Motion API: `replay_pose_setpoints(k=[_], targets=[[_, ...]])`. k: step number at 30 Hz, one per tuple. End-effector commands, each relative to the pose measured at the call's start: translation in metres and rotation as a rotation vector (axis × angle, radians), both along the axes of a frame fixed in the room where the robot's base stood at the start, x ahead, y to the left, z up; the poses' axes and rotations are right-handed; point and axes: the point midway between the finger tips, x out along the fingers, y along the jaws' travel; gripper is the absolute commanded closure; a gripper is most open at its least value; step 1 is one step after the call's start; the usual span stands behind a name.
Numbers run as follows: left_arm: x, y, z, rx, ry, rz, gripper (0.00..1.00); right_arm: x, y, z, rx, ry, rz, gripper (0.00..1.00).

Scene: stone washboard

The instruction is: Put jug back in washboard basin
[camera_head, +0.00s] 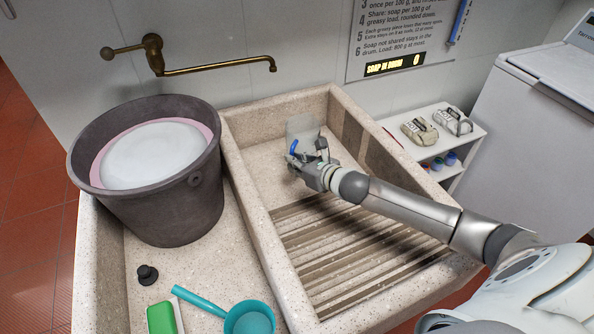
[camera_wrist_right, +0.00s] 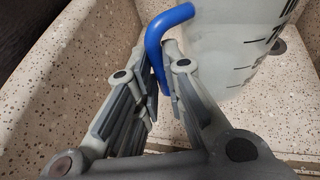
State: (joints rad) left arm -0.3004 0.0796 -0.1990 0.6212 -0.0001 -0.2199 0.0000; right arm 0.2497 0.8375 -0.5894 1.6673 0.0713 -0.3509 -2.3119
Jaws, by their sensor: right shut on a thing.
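The jug (camera_head: 302,127) is translucent and whitish with a blue handle. It is inside the back part of the stone washboard basin (camera_head: 262,150), near the rear wall. My right gripper (camera_head: 298,158) reaches in from the right and is shut on the jug's handle. In the right wrist view the jug (camera_wrist_right: 235,50) looks roughly upright, with dark scale marks, and its blue handle (camera_wrist_right: 160,45) runs down between the fingers (camera_wrist_right: 158,85). I cannot tell whether the jug's base touches the basin floor. My left gripper is not in view.
A dark bucket (camera_head: 165,215) with whitish contents stands on the left. A brass tap (camera_head: 220,68) hangs above. A teal scoop (camera_head: 250,318), a green block (camera_head: 161,318) and a black plug (camera_head: 147,274) lie at front left. The ribbed slope (camera_head: 340,245) is clear beneath my right arm.

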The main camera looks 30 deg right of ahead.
Motion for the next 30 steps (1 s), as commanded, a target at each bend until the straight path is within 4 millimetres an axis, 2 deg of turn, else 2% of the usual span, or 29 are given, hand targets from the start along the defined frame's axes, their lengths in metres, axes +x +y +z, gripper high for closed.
replay_pose_setpoints(k=[8,15,27,28,30], targets=[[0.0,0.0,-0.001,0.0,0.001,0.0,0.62,0.011,-0.007,-0.015,0.001,-0.002,0.0,1.0],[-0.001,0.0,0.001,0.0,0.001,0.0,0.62,0.011,-0.006,-0.043,0.003,0.0,0.001,1.0],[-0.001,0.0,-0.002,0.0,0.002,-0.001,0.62,0.011,-0.007,-0.049,-0.001,-0.001,0.002,1.0],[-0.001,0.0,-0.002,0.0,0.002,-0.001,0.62,0.011,-0.007,-0.05,-0.001,0.0,0.001,0.88],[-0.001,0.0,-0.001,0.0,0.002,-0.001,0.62,0.011,-0.007,-0.049,-0.001,0.0,0.001,0.79]])
